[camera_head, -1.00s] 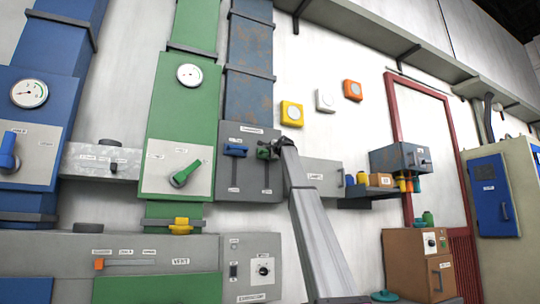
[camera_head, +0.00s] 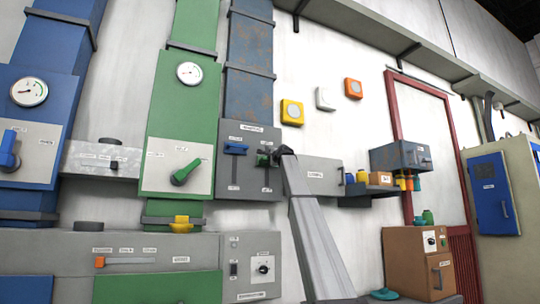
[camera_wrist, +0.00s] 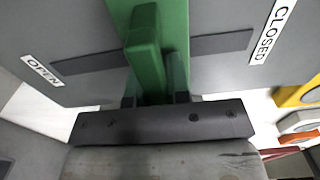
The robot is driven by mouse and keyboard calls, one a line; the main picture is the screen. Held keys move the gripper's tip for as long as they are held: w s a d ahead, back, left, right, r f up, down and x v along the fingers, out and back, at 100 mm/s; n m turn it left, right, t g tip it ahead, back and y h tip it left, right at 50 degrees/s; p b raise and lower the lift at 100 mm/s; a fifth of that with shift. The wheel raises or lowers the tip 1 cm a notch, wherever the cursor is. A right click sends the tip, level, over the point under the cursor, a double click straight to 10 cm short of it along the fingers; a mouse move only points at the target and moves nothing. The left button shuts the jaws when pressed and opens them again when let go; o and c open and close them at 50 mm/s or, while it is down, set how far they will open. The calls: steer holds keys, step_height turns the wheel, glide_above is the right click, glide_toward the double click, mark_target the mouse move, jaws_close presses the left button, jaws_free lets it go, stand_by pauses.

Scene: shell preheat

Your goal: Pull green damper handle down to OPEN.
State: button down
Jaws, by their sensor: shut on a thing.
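The green damper handle (camera_head: 263,160) is on the grey damper panel (camera_head: 233,185), beside a blue handle (camera_head: 235,149). In the wrist view the green handle (camera_wrist: 146,60) stands between my fingers, about midway along a dark slot. The OPEN label (camera_wrist: 42,73) is past the left end of the slot and the CLOSED label (camera_wrist: 272,32) past the right end. My gripper (camera_wrist: 155,97) is shut on the green handle. In the head view my gripper (camera_head: 275,156) partly hides the handle and the panel's right edge.
A grey box (camera_head: 320,175) is on the wall just right of my gripper. A shelf with small jars (camera_head: 362,175) is farther right. Yellow (camera_head: 292,112), white and orange wall boxes are above. The green duct panel (camera_head: 180,120) stands left.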

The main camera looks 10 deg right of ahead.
step_height(320, 180, down, 10)
steer(key=shift+f, duration=0.25)
steer(key=c, duration=1.1)
jaws_free()
steer(key=shift+s, duration=0.15)
steer(key=v, duration=1)
steer(key=shift+s+d, duration=0.1)
steer(key=shift+s, duration=0.15)
